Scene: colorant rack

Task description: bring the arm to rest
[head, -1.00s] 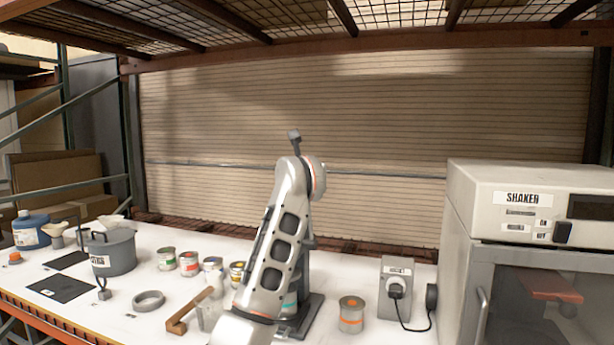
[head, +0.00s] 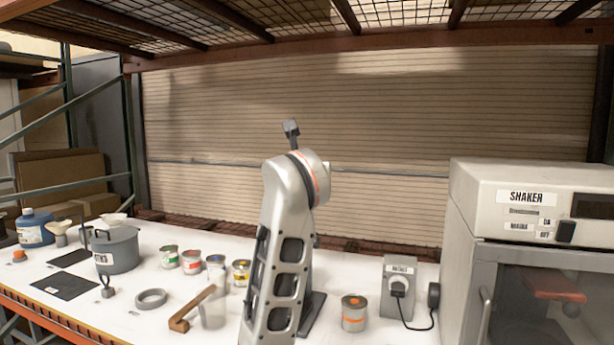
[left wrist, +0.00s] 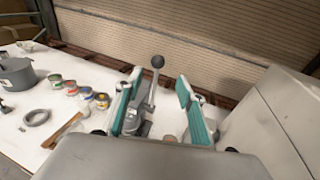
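My arm stands up in the middle of the head view, in front of the bench, and its gripper is not visible there. In the left wrist view my left gripper (left wrist: 159,106) has its two teal-padded fingers wide apart. Nothing is held between them. A lever with a dark ball knob (left wrist: 157,61) shows in the gap, on a grey device beyond the fingers; I cannot tell the exact distance. In the head view my arm hides most of that device, leaving part of its dark base (head: 312,312) showing. My right gripper is in neither view.
The shaker (head: 520,215) stands at the right. A can with an orange band (head: 354,313) and a grey switch box (head: 398,285) are between it and my arm. Several small cans (head: 192,262), a grey pot (head: 118,250) and a grey ring (head: 151,299) are on the white bench at left.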

